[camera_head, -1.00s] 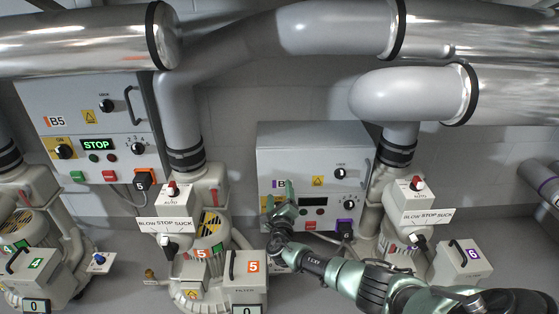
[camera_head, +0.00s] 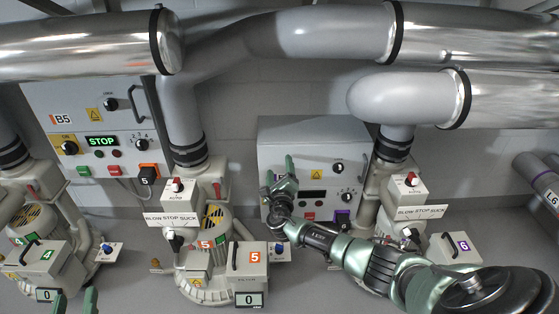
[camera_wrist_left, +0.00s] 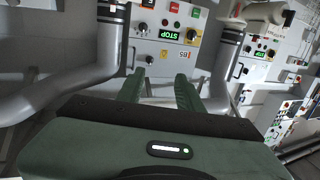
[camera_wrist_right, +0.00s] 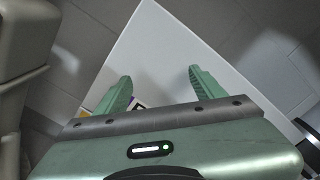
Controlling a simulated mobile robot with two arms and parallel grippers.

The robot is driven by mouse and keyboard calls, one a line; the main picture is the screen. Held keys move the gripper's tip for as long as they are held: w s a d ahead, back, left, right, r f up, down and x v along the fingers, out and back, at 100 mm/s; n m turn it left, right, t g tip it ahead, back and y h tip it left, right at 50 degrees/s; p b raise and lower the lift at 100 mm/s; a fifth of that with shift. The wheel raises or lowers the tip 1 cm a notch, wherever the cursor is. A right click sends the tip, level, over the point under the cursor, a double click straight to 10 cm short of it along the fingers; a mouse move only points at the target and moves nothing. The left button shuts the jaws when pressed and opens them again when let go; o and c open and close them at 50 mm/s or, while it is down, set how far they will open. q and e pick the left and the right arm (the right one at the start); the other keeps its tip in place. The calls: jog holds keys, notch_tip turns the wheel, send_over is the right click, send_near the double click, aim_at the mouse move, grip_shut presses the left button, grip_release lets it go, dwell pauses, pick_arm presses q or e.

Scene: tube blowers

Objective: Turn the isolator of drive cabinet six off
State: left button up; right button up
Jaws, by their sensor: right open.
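Drive cabinet six (camera_head: 262,135) is the grey box with purple marks right of centre in the head view. Its small display (camera_head: 312,194) is dark. My right gripper (camera_head: 279,174) is open in front of the cabinet's left part and hides its lower left, so I cannot make out the isolator there. In the right wrist view the pale cabinet face (camera_wrist_right: 165,50) lies beyond the open fingers (camera_wrist_right: 158,85); a bit of yellow and purple shows beside the left finger. My left gripper (camera_head: 75,303) is open and empty at the bottom left edge, far from cabinet six.
Cabinet B5 (camera_head: 75,100) hangs at left, with a lit STOP display and a yellow isolator (camera_head: 68,148). Blower five (camera_head: 205,265) stands between the cabinets. A large pipe (camera_head: 395,145) runs down close at cabinet six's right side. Blower six (camera_head: 460,250) is at right.

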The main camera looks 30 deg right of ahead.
notch_tip(320, 180, up, 2)
jog(key=shift+r+p, duration=0.2)
jog(key=shift+p, duration=0.3)
pick_arm(q)
notch_tip(320, 180, down, 6)
jog(key=s+a+g+y, duration=0.1)
jog(key=s+g, duration=0.1)
jog(key=g, duration=0.1)
jog(key=shift+a+g, duration=0.2)
jog(key=shift+g, duration=0.1)
